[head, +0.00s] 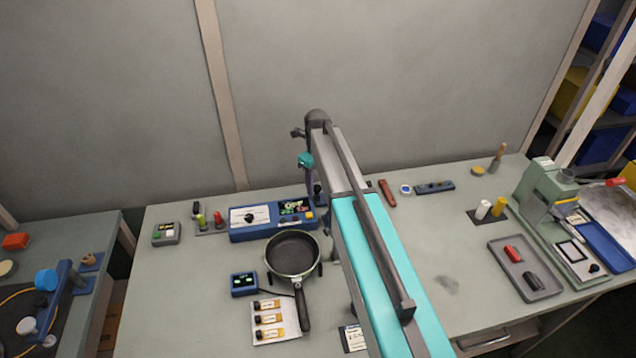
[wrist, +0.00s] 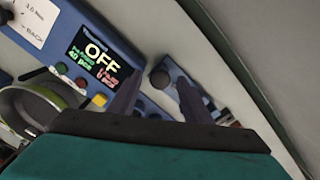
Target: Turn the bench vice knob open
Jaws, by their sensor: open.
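A small blue fixture, which looks like the bench vice (wrist: 176,88), shows in the wrist view just right of the conveyor control box. Its round dark knob (wrist: 159,78) appears between my two fingers. My gripper (wrist: 158,84) is open, with a dark finger on each side of the knob in the picture. I cannot tell whether the fingers touch it or how far above it they are. In the head view my arm hides most of this spot.
A blue control box (head: 262,224) reading OFF stands left of my gripper. A frying pan (head: 292,256) sits in front of it. A red-brown tool (head: 387,193) and a blue strip (head: 434,187) lie to the right. A green machine (head: 548,190) stands far right. The wall rises close behind.

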